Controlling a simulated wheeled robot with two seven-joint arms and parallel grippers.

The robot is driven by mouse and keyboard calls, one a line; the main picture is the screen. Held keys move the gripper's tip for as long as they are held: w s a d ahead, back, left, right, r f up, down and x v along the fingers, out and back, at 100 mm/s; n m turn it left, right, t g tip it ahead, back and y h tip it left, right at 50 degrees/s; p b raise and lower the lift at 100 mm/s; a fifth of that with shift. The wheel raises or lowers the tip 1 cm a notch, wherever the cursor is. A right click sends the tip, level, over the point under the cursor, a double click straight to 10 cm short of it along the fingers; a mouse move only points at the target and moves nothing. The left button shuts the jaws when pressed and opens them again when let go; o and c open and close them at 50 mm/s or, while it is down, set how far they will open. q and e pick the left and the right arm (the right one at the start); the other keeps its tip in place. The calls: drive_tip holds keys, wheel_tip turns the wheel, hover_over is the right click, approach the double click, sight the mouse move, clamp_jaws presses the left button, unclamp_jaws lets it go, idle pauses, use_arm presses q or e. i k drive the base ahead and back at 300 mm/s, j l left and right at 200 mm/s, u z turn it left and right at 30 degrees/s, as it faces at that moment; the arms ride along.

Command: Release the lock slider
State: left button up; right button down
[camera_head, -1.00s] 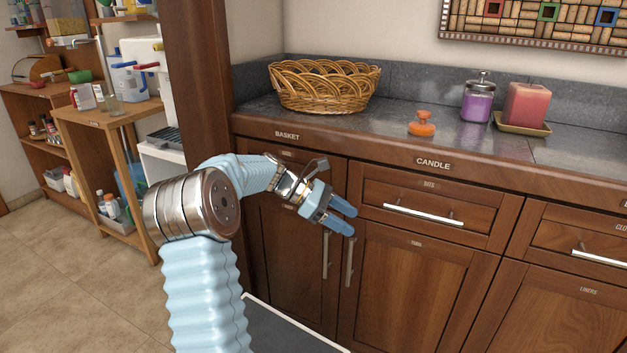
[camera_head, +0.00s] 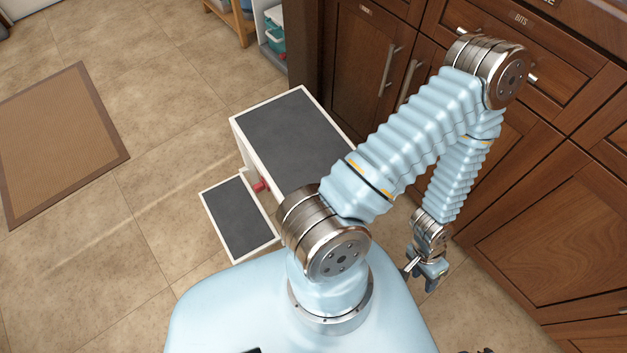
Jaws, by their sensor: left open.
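A white step stool with dark grey treads stands on the floor, its upper tread (camera_head: 292,135) and lower tread (camera_head: 238,218) both showing. A small red part (camera_head: 261,186) sits at the stool's side between the two treads; it may be the lock slider, but it is too small to be sure. My left gripper (camera_head: 428,283) hangs low, pointing down, to the right of the stool and apart from it. It is open, and I see nothing in it. My left arm hides the stool's right end. My right gripper is not clearly visible.
Wooden cabinets with bar handles (camera_head: 390,70) line the right side. A brown mat (camera_head: 58,137) lies on the tiled floor at left. The tiles (camera_head: 150,190) between the mat and the stool are clear. A shelf leg (camera_head: 238,22) stands at the top.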

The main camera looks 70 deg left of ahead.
sight(261, 185)
drive_tip(key=l+u, duration=0.1)
drive_tip(key=u, duration=0.3)
drive_tip(key=i+l+u, duration=0.1)
drive_tip(key=u, duration=0.3)
drive_tip(key=l+u, duration=0.15)
drive_tip(key=u, duration=0.3)
drive_tip(key=i+l+u, duration=0.1)
drive_tip(key=u, duration=1.75)
drive_tip(key=j+z, duration=0.35)
drive_tip(key=j, duration=0.25)
drive_tip(key=j+z, duration=0.35)
drive_tip(key=j, duration=0.3)
